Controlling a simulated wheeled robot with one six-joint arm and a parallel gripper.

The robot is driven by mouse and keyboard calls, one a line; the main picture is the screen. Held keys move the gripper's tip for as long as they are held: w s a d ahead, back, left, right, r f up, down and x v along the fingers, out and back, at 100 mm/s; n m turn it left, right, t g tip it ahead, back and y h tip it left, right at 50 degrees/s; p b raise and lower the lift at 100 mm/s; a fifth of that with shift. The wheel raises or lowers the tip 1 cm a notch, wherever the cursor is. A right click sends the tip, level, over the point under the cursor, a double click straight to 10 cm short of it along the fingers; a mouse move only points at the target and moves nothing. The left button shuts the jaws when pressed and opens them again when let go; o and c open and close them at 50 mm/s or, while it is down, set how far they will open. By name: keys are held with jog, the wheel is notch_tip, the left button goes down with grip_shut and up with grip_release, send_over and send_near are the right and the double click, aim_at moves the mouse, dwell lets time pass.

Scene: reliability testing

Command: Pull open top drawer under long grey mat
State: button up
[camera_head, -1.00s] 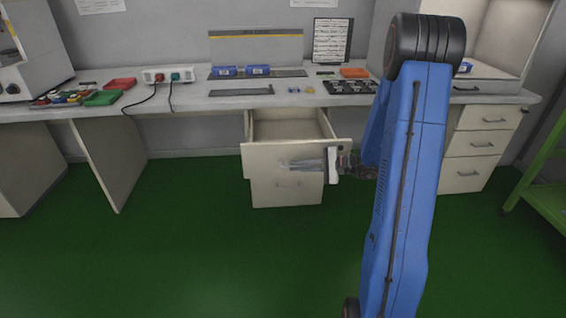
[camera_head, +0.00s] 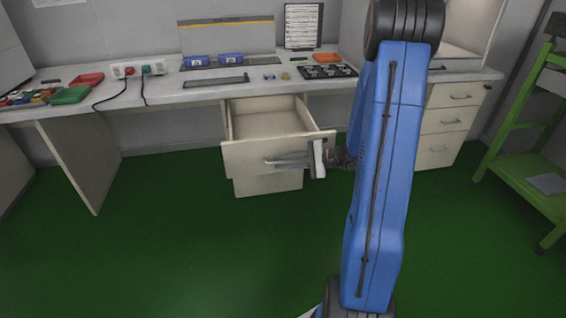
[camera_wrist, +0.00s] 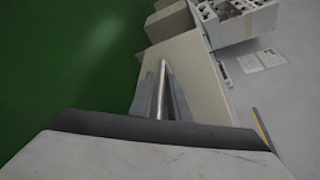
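The top drawer (camera_head: 232,156) is pulled well out of its white cabinet below the bench, and its inside looks empty. A long grey strip, perhaps the mat (camera_head: 215,82), lies on the bench above and slightly left of it. My gripper (camera_head: 272,161) reaches from the right across the drawer front. In the wrist view, its fingers (camera_wrist: 160,88) lie on both sides of a metal bar handle (camera_wrist: 162,92) and look closed on it. My blue arm hides part of the bench and the floor at right.
The lower drawer (camera_head: 265,184) is shut. The white bench (camera_head: 190,96) carries blue bins (camera_head: 230,58), a green tray (camera_head: 70,95) and a red tray (camera_head: 87,79). A green cart (camera_head: 525,170) stands at right. The green floor before the cabinet is clear.

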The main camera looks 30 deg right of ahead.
jog(key=shift+d, duration=0.1)
jog(key=v, duration=1.7)
jog(key=shift+s+d, duration=0.1)
jog(key=shift+d, duration=0.05)
jog(key=s+a+r+n+g+h, duration=0.2)
jog(key=s+a+n+g, duration=0.15)
jog(key=a, duration=0.55)
jog(key=s+a+r+n+g+h, duration=0.25)
jog(key=a+g, duration=0.25)
jog(key=a, duration=0.5)
jog(key=s+a+r+n+t+h, duration=0.2)
jog(key=s+a+r+n+h, duration=0.1)
jog(key=s, duration=0.3)
jog(key=s+a+r+n+t+h, duration=0.2)
jog(key=s+r+n+h, duration=0.1)
jog(key=s, duration=0.4)
jog(key=shift+s+a+r+n+h, duration=0.3)
jog(key=shift+s+a+n+h, duration=0.1)
jog(key=shift+n+h, duration=0.55)
